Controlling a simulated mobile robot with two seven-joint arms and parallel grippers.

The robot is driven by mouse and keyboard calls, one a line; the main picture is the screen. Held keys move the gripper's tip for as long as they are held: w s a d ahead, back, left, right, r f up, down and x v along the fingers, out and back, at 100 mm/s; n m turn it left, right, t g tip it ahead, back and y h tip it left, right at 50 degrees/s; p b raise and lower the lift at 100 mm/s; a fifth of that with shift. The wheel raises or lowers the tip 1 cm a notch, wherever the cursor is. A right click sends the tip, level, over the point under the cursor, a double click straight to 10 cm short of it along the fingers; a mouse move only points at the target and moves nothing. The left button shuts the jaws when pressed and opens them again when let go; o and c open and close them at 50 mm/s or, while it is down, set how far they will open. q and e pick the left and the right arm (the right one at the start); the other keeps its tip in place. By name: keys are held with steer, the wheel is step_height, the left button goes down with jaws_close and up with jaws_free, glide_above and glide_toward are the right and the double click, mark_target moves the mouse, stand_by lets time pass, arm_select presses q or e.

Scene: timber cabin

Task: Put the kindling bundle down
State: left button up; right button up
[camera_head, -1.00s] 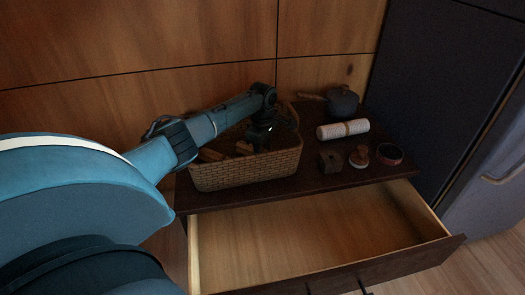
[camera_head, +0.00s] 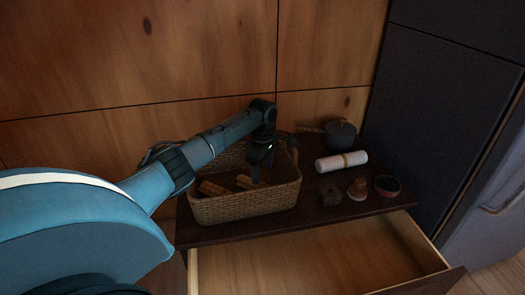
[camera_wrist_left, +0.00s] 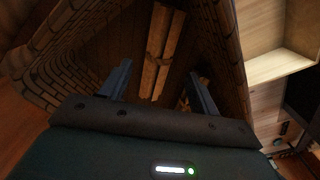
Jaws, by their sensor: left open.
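A woven basket (camera_head: 247,205) stands on the dark cabinet top, and its wall also shows in the left wrist view (camera_wrist_left: 58,58). Brown wooden sticks, apparently the kindling bundle (camera_wrist_left: 162,50), lie inside the basket in the wrist view. In the head view, wooden pieces (camera_head: 213,188) lie low in the basket, with another piece (camera_head: 245,182) beside my gripper. My left gripper (camera_head: 258,172) points down over the basket. Its fingers (camera_wrist_left: 160,90) are apart in the wrist view, with the sticks visible beyond them and nothing clearly held. My right gripper is out of view.
Right of the basket on the cabinet top (camera_head: 300,222) are a tied white roll (camera_head: 341,162), a dark pot (camera_head: 341,134), a small wooden block (camera_head: 330,194), a stamp-like knob (camera_head: 357,188) and a red-rimmed bowl (camera_head: 387,186). An open, empty-looking drawer (camera_head: 320,262) juts out below.

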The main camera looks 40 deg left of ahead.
mark_target(263, 184)
arm_select(q)
steer(key=shift+r+p, duration=0.7)
steer(key=shift+r, duration=2.25)
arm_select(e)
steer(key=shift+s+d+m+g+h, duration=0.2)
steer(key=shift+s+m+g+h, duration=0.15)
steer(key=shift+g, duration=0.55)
arm_select(q)
steer(key=shift+r, duration=0.1)
